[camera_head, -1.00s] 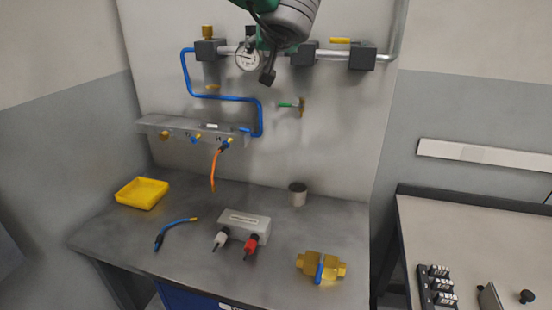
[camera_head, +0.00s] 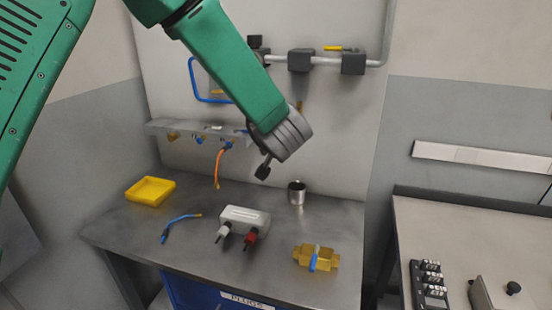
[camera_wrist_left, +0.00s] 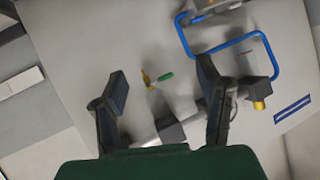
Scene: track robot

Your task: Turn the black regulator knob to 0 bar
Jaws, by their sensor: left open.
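The black regulator knob (camera_head: 256,42) shows on the wall pipe at the top of the head view, just above my green left arm. The gauge beside it is hidden behind that arm. My left gripper (camera_head: 263,172) hangs below the pipe, in front of the wall and above the bench, apart from the knob. In the left wrist view the left gripper (camera_wrist_left: 162,75) is open, with nothing held between its fingers. There the regulator area is partly hidden by the right-hand finger. My right gripper is not in view.
The pipe carries dark blocks (camera_head: 301,60) and a yellow-handled valve (camera_head: 334,48). The bench holds a yellow tray (camera_head: 150,191), a grey box (camera_head: 244,220), a metal cup (camera_head: 297,193) and a brass valve (camera_head: 316,257).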

